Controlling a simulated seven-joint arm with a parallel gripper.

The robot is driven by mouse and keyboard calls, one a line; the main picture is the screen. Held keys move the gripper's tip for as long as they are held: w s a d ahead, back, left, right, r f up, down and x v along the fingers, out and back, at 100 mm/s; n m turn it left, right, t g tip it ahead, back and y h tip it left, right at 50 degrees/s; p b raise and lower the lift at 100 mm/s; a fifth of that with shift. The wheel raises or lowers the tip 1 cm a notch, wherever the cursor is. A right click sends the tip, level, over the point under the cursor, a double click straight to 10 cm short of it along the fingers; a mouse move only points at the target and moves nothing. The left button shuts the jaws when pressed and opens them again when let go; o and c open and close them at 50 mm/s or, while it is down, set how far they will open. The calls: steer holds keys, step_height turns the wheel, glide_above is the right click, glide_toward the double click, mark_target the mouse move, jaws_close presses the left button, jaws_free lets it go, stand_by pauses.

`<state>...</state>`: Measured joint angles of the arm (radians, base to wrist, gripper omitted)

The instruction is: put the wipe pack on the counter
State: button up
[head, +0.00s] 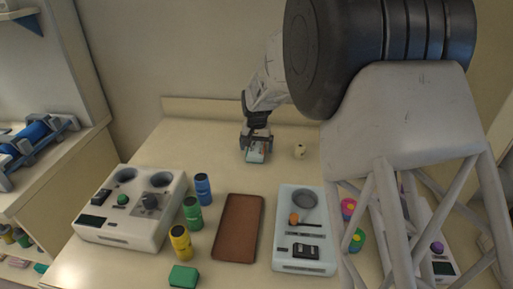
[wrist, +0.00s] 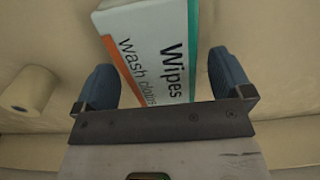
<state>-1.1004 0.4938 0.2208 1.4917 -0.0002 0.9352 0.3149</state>
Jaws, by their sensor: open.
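The wipe pack (head: 254,157) is at the back of the counter (head: 190,135), at my gripper's fingertips. In the wrist view, the blue fingers of my gripper (wrist: 165,82) stand on both sides of the pack, with a visible gap at each side. The pack appears to rest on the counter; its underside is hidden.
A cream roll (head: 300,151) stands right of the pack. Nearer are a white device (head: 130,228), blue, green and yellow bottles (head: 193,212), a brown tray (head: 238,228), a pale panel (head: 303,262) and a green block (head: 183,276). My arm covers the right side. The back left counter is clear.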

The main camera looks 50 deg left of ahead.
mark_target(257, 146)
step_height(257, 146, up, 12)
steer(key=shift+f, duration=0.2)
stand_by(0.4)
stand_by(0.5)
steer(key=shift+d, duration=0.1)
stand_by(0.4)
